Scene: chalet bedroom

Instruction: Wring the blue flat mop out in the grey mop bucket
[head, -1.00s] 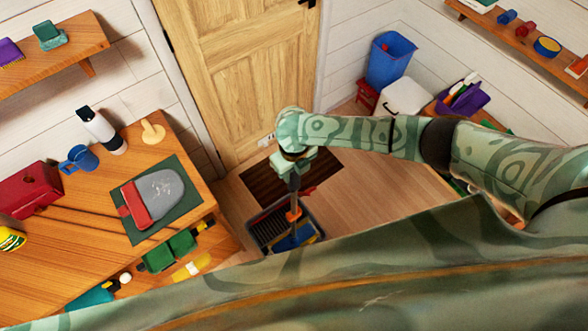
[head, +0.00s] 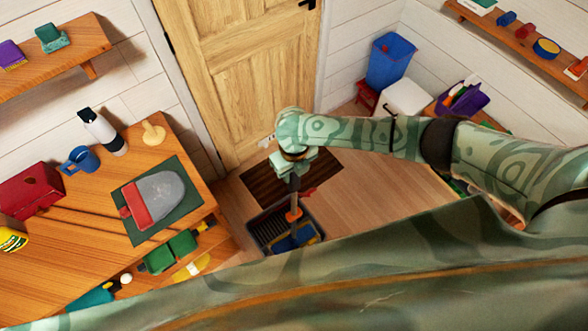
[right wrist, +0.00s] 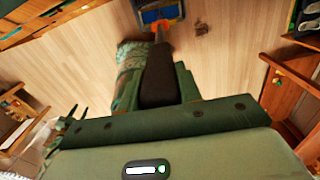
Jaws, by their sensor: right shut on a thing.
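The grey mop bucket (head: 262,233) stands on the wooden floor below my right arm, its ribbed dark inside showing. The blue flat mop (head: 297,239) has its blue head at the right part of the bucket, within its rim as seen from above. Its orange joint (head: 293,215) sits just above the head. My right gripper (head: 294,181) is shut on the mop's handle above the bucket. In the right wrist view the blue mop head (right wrist: 155,15) shows at the top edge, partly cut off. My left gripper is out of view.
A dark doormat (head: 262,187) lies behind the bucket before the wooden door (head: 245,70). A wooden workbench (head: 95,250) stands close on the left. A blue bin (head: 390,60) and a white box (head: 405,98) stand at the back right.

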